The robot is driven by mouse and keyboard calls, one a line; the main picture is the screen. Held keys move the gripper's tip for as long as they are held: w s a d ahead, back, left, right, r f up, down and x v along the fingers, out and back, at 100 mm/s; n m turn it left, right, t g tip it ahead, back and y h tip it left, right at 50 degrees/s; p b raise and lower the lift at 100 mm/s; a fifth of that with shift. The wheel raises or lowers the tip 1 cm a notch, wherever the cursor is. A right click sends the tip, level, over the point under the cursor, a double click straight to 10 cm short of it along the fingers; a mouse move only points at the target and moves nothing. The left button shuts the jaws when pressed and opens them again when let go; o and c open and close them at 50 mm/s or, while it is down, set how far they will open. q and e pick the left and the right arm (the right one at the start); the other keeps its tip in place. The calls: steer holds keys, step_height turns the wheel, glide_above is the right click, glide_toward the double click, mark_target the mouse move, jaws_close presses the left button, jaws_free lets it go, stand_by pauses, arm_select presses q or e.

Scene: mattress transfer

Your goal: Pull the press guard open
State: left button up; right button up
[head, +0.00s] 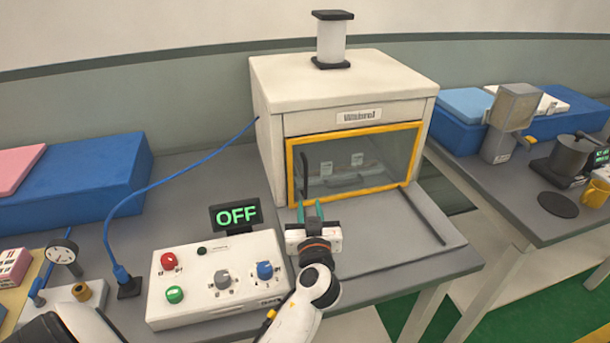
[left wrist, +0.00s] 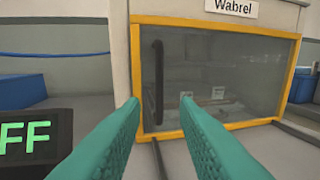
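The press (head: 345,85) is a white box machine with a clear guard (head: 365,165) in a yellow frame, closed across its front. The guard also fills much of the left wrist view (left wrist: 215,75). A black vertical handle (head: 305,174) is at the guard's left side, and it shows in the left wrist view (left wrist: 158,82). My left gripper (head: 310,211) is in front of the guard's lower left corner, with its green fingers pointing at the handle. The fingers are apart with nothing between them, and short of the handle. My right gripper is not in view.
A control box (head: 218,278) with coloured buttons and knobs stands left of my left gripper, with an OFF display (head: 236,215) behind it. A blue cable (head: 175,178) runs from the press to the table. A dark rail (head: 424,215) lies on the tabletop at right.

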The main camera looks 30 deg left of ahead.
mark_target(306, 183)
arm_select(q)
steer(key=x, duration=0.1)
steer(key=p+x, duration=0.1)
steer(key=x, duration=0.2)
steer(key=shift+w+a+r, duration=0.25)
steer(key=shift+a+r, duration=0.05)
steer(key=shift+r, duration=0.05)
steer(key=p+x, duration=0.1)
steer(key=x, duration=0.3)
steer(key=shift+w+a+f, duration=0.1)
steer(key=shift+w+f, duration=0.05)
steer(key=shift+f, duration=0.05)
steer(key=shift+w+a, duration=0.3)
steer(key=shift+w, duration=0.1)
steer(key=shift+w+a+f, duration=0.1)
jaws_close()
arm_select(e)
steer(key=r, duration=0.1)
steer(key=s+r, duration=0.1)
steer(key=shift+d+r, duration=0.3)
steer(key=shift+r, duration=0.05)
